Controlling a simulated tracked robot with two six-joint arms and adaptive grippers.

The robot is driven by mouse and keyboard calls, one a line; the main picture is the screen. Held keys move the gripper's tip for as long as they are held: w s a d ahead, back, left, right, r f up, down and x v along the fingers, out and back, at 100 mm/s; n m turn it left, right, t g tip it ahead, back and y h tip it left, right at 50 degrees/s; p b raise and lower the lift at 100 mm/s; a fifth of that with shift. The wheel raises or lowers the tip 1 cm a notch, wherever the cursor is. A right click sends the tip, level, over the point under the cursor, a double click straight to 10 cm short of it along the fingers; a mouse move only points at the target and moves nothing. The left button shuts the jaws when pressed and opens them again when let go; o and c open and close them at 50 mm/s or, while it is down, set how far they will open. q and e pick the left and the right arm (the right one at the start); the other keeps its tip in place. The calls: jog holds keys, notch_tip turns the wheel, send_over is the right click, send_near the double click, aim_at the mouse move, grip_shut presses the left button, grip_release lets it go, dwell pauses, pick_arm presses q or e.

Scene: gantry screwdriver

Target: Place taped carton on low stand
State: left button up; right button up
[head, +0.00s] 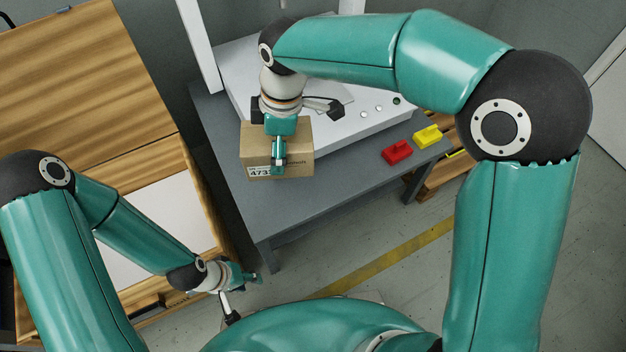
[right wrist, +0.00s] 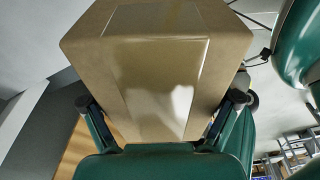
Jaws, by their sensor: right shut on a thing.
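The brown taped carton (head: 297,138) is at the front left of the grey table in the head view, with a printed label on its near side. My right gripper (head: 279,160) reaches it from above and is shut on it. In the right wrist view the carton (right wrist: 160,75) fills the middle between the two fingers, with a shiny tape strip along its face. I cannot tell whether it touches the table. My left gripper (head: 252,277) is low and empty, away from the carton; its finger opening is too small to read. I cannot tell which surface is the low stand.
The grey table (head: 330,195) carries a white machine base (head: 350,125) with an upright frame. A red block (head: 397,152) and a yellow block (head: 427,136) lie at its right. A wooden structure (head: 90,80) with a white panel (head: 160,215) stands at left. Floor in front shows a yellow line (head: 385,258).

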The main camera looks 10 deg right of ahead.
notch_tip(320, 180, down, 20)
jog(key=b, duration=0.7)
jog(key=o, duration=1.1)
jog(key=shift+f, duration=0.1)
jog(key=shift+o, duration=0.9)
notch_tip(320, 180, up, 12)
jog(key=d+p, duration=0.1)
jog(key=p, duration=0.3)
jog(key=shift+d, duration=0.4)
